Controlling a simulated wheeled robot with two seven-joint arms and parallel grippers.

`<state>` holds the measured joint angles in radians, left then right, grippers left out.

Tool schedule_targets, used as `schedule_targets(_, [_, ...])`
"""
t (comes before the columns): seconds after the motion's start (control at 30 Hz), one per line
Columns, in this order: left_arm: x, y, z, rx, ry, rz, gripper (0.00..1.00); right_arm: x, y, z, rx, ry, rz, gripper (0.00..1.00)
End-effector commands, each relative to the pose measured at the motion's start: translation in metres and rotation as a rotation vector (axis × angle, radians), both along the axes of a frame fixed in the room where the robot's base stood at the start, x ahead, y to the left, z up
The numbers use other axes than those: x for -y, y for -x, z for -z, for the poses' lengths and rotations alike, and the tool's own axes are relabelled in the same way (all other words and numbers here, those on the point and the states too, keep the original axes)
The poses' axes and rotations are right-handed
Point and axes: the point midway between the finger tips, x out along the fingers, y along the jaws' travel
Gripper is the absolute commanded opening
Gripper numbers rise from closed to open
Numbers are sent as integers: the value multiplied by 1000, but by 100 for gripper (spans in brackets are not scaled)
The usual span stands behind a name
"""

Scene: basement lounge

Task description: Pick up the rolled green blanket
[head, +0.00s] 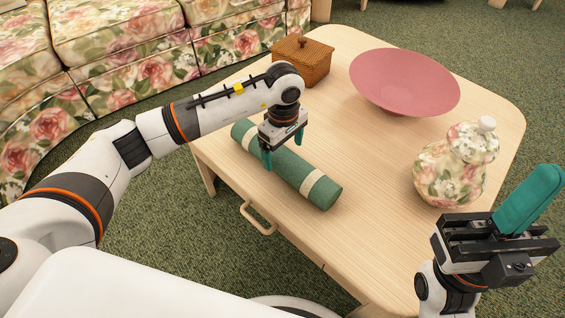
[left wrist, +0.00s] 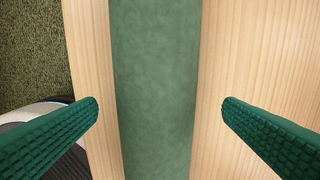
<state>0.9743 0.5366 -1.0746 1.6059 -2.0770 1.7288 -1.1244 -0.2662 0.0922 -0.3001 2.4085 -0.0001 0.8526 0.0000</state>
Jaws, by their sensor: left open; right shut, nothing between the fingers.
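The rolled green blanket (head: 292,168) lies on the wooden table near its front left edge, with two pale bands around it. My left gripper (head: 283,151) is open above the middle of the roll, its fingers pointing down. In the left wrist view the green roll (left wrist: 154,90) runs up and down between the two spread fingertips of the left gripper (left wrist: 160,108), with bare wood on both sides and neither finger touching it. My right gripper (head: 528,200) is shut and empty at the lower right, apart from the blanket, its teal fingers pointing up.
A floral sofa (head: 120,55) stands behind at the left. The wood between roll and jar is clear.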

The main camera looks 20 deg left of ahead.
Motion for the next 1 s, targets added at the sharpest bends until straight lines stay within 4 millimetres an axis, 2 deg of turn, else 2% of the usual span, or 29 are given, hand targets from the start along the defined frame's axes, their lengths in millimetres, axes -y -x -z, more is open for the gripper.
schedule_targets(0.03, [0, 3, 15, -5, 1, 0, 90, 0, -1, 2, 19, 0, 1, 0])
schedule_targets(0.2, [-1, 4, 34, -4, 0, 0, 90, -1, -4, -4, 52, 4, 3, 0])
schedule_targets(0.5, [-1, 4, 36, -1, 0, 0, 90, -2, -5, -7, 57, 5, 3, 0])
schedule_targets(0.57, [-1, 4, 36, -1, 0, 0, 82, -2, -5, -7, 57, 5, 3, 0])
schedule_targets(0.83, [-1, 4, 36, -1, 0, 0, 38, -2, -5, -7, 58, 5, 3, 0])
schedule_targets(0.87, [-1, 4, 36, -1, 0, 0, 34, -2, -5, -7, 58, 5, 3, 0])
schedule_targets(1.0, [-1, 3, 36, 0, 1, 0, 34, -2, -5, -7, 58, 5, 3, 0])
